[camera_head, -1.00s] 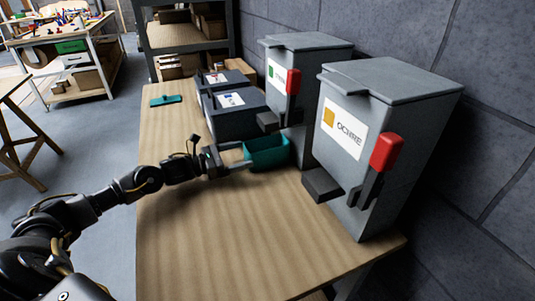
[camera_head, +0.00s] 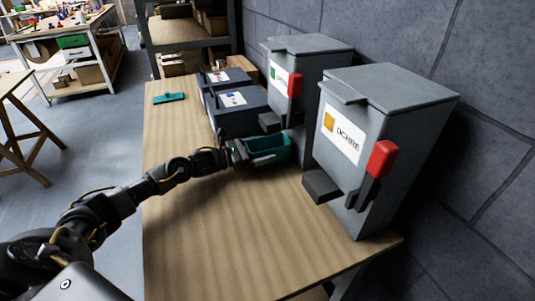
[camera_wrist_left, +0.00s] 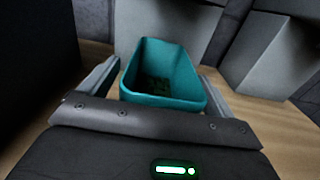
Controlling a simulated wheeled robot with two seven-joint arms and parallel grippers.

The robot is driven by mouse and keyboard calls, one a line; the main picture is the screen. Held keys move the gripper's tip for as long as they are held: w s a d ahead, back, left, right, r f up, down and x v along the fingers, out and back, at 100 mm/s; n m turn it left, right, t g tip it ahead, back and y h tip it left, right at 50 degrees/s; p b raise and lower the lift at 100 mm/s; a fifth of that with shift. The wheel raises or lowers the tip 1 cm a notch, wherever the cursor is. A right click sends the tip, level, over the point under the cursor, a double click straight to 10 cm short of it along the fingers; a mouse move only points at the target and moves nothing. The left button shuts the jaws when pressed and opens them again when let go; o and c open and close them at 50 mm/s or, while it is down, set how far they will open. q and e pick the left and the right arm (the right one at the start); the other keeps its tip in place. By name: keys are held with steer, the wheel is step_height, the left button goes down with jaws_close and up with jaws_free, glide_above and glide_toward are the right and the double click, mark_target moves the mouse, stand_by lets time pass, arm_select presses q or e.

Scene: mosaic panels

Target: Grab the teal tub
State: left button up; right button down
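The teal tub (camera_head: 281,148) stands upright on the wooden table, in front of the grey dispensers. In the left wrist view the open-topped tub (camera_wrist_left: 165,84) sits between the two fingers of my left gripper (camera_wrist_left: 160,74), with small grains or bits visible on its floor. The fingers are apart, one on each side of the tub, and I see no clear contact. In the head view my left gripper (camera_head: 262,150) is at the tub, one finger across its near side; the far finger is mostly hidden. My right gripper is not in view.
The ochre dispenser (camera_head: 375,130) with a red lever stands right of the tub; a green-labelled dispenser (camera_head: 307,75) stands behind it. Dark boxes (camera_head: 238,112) and a teal flat tool (camera_head: 169,97) lie farther back. The front of the table (camera_head: 235,235) is clear.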

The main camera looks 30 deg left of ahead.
arm_select(q)
steer(key=c, duration=1.1)
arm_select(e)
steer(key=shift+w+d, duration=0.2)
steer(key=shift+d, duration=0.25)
arm_select(q)
steer(key=shift+r, duration=0.1)
steer(key=shift+c, duration=0.2)
